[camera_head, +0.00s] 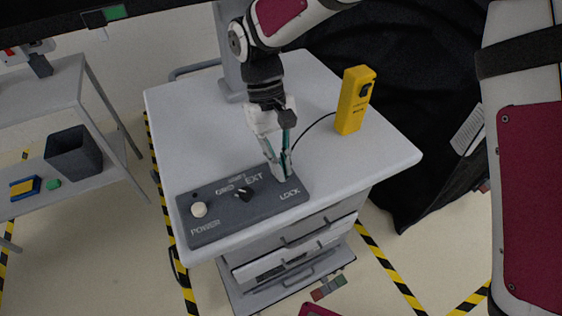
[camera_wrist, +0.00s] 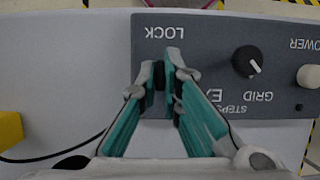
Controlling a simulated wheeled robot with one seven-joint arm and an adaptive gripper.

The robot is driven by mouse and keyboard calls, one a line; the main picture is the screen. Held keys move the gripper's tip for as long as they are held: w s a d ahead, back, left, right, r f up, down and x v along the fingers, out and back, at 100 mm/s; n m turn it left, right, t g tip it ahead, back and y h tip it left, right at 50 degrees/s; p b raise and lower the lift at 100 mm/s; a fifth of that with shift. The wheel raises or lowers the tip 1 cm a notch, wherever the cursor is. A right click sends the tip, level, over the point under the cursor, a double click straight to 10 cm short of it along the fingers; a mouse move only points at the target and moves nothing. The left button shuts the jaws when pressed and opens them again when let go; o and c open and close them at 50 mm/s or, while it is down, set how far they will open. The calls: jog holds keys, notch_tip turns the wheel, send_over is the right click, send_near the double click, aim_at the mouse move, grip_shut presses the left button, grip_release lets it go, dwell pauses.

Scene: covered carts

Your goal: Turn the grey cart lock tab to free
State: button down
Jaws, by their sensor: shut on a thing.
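The dark grey control panel (camera_head: 228,222) lies on the near edge of the cart's light top and also shows in the wrist view (camera_wrist: 210,30). Its LOCK label is at the right end in the head view. My gripper (camera_head: 283,174) points down onto the panel just above that label. In the wrist view the teal-lined fingertips (camera_wrist: 160,72) are closed around the small dark lock tab (camera_wrist: 159,76) beside the LOCK label. The fingers hide most of the tab, so its turn angle is unclear. In the head view the tab is hidden.
The panel also bears a black knob (camera_head: 244,194) and a cream POWER button (camera_head: 199,209). A yellow handheld box (camera_head: 355,100) with a black cable stands at the back right of the cart top (camera_head: 190,130). A shelf with a dark bin (camera_head: 73,153) is at left.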

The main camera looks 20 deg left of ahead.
jog(key=c, duration=1.8)
grip_release()
jog(key=shift+o, duration=0.2)
jog(key=v, duration=1.2)
jog(key=shift+d+r, duration=0.1)
jog(key=shift+r, duration=0.05)
